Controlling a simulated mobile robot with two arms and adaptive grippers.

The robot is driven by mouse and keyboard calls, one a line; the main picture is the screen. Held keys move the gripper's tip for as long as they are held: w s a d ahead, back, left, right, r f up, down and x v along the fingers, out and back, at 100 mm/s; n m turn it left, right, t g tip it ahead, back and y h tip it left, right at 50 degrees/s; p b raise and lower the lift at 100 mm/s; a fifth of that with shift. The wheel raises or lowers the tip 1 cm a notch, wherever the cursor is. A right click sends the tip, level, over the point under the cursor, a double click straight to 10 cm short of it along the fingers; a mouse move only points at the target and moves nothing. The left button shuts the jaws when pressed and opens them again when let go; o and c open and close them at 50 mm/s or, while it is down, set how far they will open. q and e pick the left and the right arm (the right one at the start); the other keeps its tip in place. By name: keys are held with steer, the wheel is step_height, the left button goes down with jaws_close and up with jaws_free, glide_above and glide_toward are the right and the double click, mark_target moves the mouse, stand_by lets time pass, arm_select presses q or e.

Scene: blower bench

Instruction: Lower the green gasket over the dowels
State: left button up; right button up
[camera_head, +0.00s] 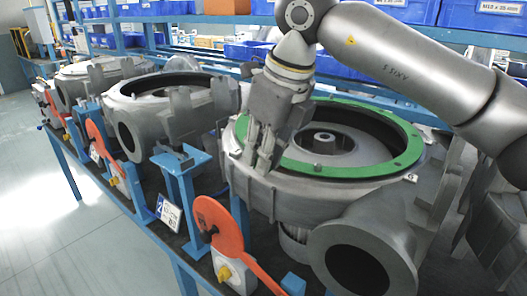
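The green gasket (388,165) is a flat ring around the top opening of the nearest grey blower housing (310,205). It looks level and very close to the flange; I cannot tell whether it touches all round. My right gripper (260,158) points down at the gasket's left front edge, its fingers close together at the rim and seemingly shut on it. The fingers hide that part of the ring. The dowels are too small to make out clearly. My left gripper is not in view.
Two more open grey housings (172,98) stand along the bench to the left. Orange levers (218,226) and blue posts (180,190) line the front edge. Blue bins (372,25) fill the rack behind. Clear floor (60,225) lies at the lower left.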

steer(key=o, duration=0.5)
steer(key=v, duration=1.2)
